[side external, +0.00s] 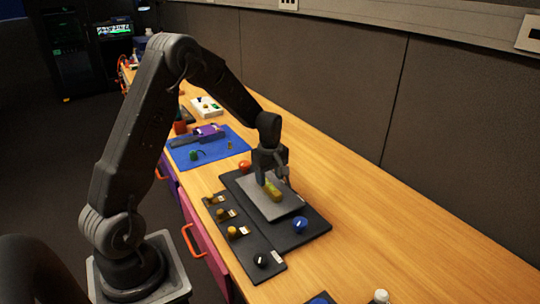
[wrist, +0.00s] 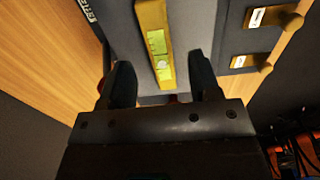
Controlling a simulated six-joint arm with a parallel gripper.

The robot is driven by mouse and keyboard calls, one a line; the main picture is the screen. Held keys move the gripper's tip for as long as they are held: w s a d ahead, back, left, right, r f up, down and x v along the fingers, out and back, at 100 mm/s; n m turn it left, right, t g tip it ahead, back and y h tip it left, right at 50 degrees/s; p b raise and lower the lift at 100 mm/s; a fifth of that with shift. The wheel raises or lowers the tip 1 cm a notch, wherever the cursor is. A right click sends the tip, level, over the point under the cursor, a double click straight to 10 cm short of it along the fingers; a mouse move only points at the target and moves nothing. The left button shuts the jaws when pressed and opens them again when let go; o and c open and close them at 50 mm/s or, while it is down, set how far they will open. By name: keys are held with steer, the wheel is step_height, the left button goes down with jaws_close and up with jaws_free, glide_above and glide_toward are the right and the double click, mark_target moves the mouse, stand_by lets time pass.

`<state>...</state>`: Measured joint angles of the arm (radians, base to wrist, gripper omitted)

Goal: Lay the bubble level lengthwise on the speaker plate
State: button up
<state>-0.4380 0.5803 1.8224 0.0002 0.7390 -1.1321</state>
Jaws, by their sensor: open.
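The bubble level (side external: 274,192) is a yellow bar that appears to lie on the grey speaker plate (side external: 290,206). In the wrist view the level (wrist: 153,40), with its greenish vials, runs up the picture at a slight tilt over the plate (wrist: 192,28). My gripper (side external: 268,181) is above the plate at the level's far end. In the wrist view my gripper (wrist: 161,78) is open, with one dark finger on each side of the level's near end and a gap on both sides. The level's lowest end is close to the gripper body.
The plate sits on a dark panel (side external: 318,222) with a blue knob (side external: 300,225) and a red knob (side external: 244,165). A strip beside it carries several yellowish levers and a black knob (side external: 261,261). A blue mat (side external: 215,153) with items lies behind. The wooden bench is clear to the right.

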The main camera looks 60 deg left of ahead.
step_height(320, 180, up, 10)
steer(key=s+d+r+m+t, duration=0.2)
steer(key=s+d+r+m, duration=0.25)
steer(key=d+r, duration=0.25)
steer(key=s+d+r+m+t, duration=0.1)
steer(key=s+d+r+m, duration=0.1)
steer(key=s+d+m, duration=0.4)
steer(key=s+d+r+m+t, duration=0.2)
steer(key=s+d+m, duration=0.4)
steer(key=s, duration=0.4)
steer(key=shift+s+m+t, duration=0.3)
steer(key=shift+s+m, duration=0.05)
steer(key=shift+m, duration=0.4)
